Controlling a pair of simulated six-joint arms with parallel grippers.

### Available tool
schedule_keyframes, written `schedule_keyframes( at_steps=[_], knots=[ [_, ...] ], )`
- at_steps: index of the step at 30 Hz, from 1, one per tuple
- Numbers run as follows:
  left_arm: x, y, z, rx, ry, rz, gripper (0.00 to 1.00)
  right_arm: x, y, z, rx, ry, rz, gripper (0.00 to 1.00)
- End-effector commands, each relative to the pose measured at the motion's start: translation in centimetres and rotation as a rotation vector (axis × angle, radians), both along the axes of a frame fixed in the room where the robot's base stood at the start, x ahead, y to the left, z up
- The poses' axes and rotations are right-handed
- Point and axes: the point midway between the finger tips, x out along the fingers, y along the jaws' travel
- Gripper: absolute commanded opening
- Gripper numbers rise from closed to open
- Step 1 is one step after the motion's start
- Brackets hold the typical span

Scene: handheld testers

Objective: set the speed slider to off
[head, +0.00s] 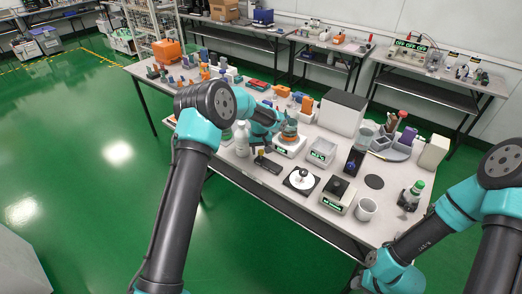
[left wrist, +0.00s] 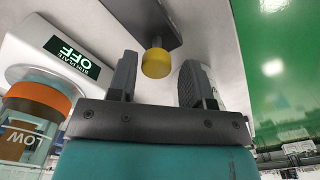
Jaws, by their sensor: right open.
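The speed slider, a dark bar with a yellow knob (head: 260,152), lies on the table in front of the white stir plate (head: 288,149). In the left wrist view the knob (left wrist: 157,62) shows at the end of the dark bar, between and beyond the finger tips. My left gripper (head: 262,138) is open above it, with a gap visible on both sides of the knob; contact cannot be told. The stir plate's display (left wrist: 72,55) reads OFF. My right gripper (head: 356,284) is open at the bottom edge of the head view, mostly cut off and away from the slider.
A bottle with an orange band (left wrist: 38,98) stands on the stir plate, close to my left gripper. A white bottle (head: 242,138) stands left of the slider.

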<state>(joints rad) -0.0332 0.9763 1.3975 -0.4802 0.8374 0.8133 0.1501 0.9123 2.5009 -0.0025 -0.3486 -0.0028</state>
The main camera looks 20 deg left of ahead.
Motion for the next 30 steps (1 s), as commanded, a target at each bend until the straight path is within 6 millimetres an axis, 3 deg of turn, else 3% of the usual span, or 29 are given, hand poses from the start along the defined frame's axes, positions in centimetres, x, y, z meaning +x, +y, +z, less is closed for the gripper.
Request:
schedule_keyframes(
  at_steps=[14, 20, 30],
  knots=[
    [0.0, -0.1, 0.7, 0.000, 0.000, -0.001, 0.55, 0.0, 0.0, 0.0, 0.000, 0.000, 0.000, 0.43],
    [0.0, -0.1, 3.2, 0.000, -0.001, 0.000, 0.55, 0.0, 0.0, 0.0, 0.000, 0.000, 0.000, 0.43],
    [0.0, -0.1, 9.7, -0.001, -0.003, 0.000, 0.55, 0.0, 0.0, 0.0, 0.000, 0.000, 0.000, 0.43]
  ],
)
